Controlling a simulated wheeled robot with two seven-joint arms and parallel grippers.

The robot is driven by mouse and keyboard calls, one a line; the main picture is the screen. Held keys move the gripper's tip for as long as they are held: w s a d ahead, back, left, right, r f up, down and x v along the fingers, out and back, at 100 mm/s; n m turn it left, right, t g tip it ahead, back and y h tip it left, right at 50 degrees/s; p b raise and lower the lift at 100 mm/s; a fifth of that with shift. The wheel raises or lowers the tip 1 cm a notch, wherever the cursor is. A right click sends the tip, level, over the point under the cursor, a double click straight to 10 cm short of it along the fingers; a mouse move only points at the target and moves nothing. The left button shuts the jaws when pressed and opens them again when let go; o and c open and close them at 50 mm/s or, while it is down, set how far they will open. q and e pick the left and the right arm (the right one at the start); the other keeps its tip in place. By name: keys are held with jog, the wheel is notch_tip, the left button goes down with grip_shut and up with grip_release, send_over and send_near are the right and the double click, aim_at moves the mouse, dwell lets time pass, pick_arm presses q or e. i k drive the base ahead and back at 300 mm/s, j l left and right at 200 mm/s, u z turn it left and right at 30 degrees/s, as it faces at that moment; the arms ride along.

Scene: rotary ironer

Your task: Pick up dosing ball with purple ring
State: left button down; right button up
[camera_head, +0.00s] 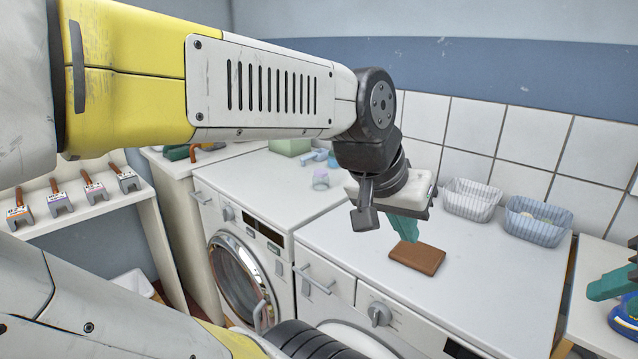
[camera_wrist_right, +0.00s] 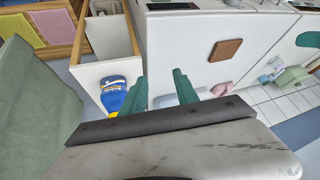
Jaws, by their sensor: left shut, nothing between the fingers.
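The dosing ball with the purple ring (camera_head: 321,179) is a small translucent cup-like piece. In the head view it stands on the white top of the left machine, towards the back. My left gripper (camera_head: 404,234) has teal fingers pointing down, shut and empty. It hangs over the right machine, close to a brown block, to the right of the dosing ball and apart from it. My right gripper (camera_wrist_right: 160,78) is open and empty in the right wrist view, its teal fingers apart. It also shows at the right edge of the head view (camera_head: 607,287). I cannot make out the dosing ball in the wrist view.
The brown block (camera_head: 417,257) lies on the right machine. A pale green box (camera_head: 290,146) and a light blue item (camera_head: 314,156) are near the ball. A blue bottle (camera_wrist_right: 113,94) is beside my right gripper.

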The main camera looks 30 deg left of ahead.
aim_at(320, 178)
jog(key=u, duration=1.25)
jog(key=i+j, duration=0.35)
jog(key=i+j+z, duration=0.1)
jog(key=i+j, duration=0.2)
jog(key=j, duration=0.25)
